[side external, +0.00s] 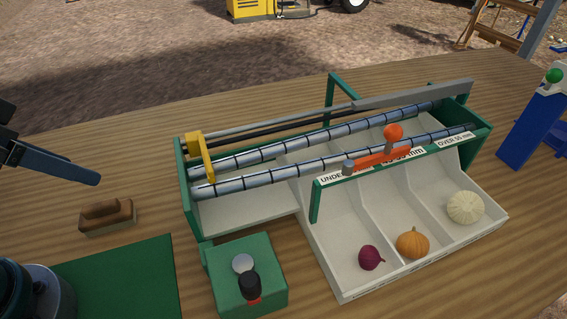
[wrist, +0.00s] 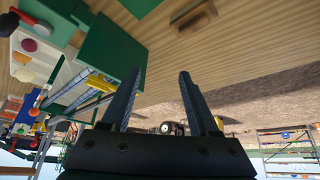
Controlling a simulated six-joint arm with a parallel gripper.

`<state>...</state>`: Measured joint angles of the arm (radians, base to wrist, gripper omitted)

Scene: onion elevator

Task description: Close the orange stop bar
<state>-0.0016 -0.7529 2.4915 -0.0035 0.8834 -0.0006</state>
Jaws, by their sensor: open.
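The orange stop bar (side external: 376,159) lies along the green front rail of the sorter, above the labelled chutes. An orange ball knob (side external: 393,132) stands up from it and a grey cylinder sits at its left end. In the wrist view the small orange knob (wrist: 34,112) shows at the left edge; the bar there is hard to make out. My gripper (wrist: 161,72) is open and empty, its two dark fingers apart. In the side view only part of it shows at the left edge, well away from the bar and left of the sorter.
Metal rollers (side external: 320,155) and a yellow bracket (side external: 201,155) top the sorter. A purple onion (side external: 371,257), an orange onion (side external: 412,243) and a white onion (side external: 465,207) sit in separate chutes. A green control box (side external: 225,275) and brown block (side external: 107,217) stand nearer; a blue stand (side external: 533,125) is right.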

